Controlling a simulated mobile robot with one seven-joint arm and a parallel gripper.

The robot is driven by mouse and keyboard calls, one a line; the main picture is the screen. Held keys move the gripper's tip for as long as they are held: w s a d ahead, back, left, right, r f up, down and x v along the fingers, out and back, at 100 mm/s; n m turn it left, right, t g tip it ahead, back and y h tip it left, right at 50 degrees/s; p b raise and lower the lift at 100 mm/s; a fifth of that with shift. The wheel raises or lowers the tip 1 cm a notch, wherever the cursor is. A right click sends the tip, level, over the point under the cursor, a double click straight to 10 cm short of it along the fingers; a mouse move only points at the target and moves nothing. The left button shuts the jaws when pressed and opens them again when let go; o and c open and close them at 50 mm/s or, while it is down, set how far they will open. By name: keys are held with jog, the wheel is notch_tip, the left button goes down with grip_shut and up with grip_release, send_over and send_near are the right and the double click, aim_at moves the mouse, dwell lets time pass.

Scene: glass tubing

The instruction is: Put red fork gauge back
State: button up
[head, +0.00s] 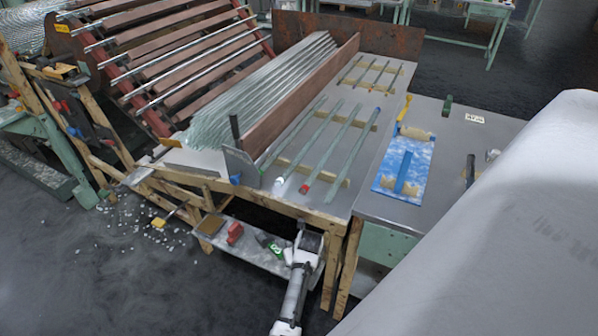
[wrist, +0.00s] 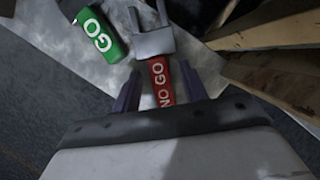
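The red fork gauge (wrist: 161,82), marked NO GO with a grey two-pronged head (wrist: 150,34), lies in the wrist view over the pale lower shelf (wrist: 60,65). My gripper (wrist: 160,72) is open, with a finger on each side of the red handle and a visible gap to it. The handle's near end is hidden by my gripper body. A green gauge marked GO (wrist: 100,33) lies to its left. In the head view my gripper (head: 307,238) is at the right end of the low shelf (head: 262,258); the red gauge cannot be made out there.
Wooden table legs (head: 332,268) stand close to the right of my gripper. The tabletop (head: 330,195) with glass tubes is above. Open floor lies in front.

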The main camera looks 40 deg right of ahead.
jog(key=shift+r, duration=0.1)
jog(key=v, duration=1.2)
jog(key=shift+b, duration=0.35)
